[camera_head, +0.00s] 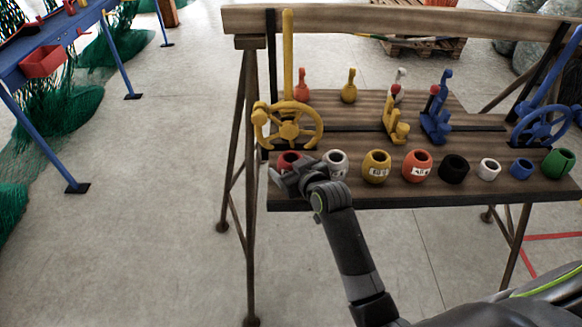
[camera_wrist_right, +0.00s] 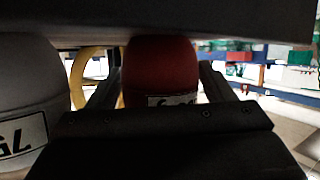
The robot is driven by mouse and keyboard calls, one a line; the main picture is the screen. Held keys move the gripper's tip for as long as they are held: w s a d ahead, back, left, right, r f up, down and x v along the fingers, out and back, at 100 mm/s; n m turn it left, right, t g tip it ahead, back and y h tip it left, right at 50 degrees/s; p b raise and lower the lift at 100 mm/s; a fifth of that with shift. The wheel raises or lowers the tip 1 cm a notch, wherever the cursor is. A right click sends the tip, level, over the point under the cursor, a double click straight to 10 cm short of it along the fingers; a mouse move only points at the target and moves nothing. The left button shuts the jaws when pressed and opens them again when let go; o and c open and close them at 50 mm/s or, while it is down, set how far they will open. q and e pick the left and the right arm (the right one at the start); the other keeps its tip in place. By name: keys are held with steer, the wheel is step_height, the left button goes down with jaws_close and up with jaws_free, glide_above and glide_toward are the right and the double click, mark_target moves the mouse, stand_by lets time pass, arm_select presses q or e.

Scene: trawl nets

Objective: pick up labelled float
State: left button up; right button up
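A red float (camera_head: 289,159) sits at the left end of the row on the front plank of the wooden bench. My right gripper (camera_head: 292,170) is at it and hides its lower part. In the right wrist view the red float (camera_wrist_right: 160,75) stands between my two spread fingers, with its label partly covered; any gap to the fingers is very narrow. A white labelled float (camera_head: 335,164) is just right of my gripper. Yellow (camera_head: 376,166) and orange (camera_head: 417,165) labelled floats follow. My left gripper is not in view.
Black (camera_head: 453,168), white (camera_head: 489,169), blue (camera_head: 522,168) and green (camera_head: 558,163) floats continue the row. A yellow handwheel (camera_head: 288,125) stands close behind the red float; a blue handwheel (camera_head: 541,126) is at the right. Levers stand behind. Open floor lies left of the bench.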

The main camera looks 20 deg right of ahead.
steer(key=c, duration=0.7)
steer(key=shift+r, duration=0.1)
step_height(320, 180, up, 10)
steer(key=shift+f+p, duration=0.1)
steer(key=shift+p, duration=0.35)
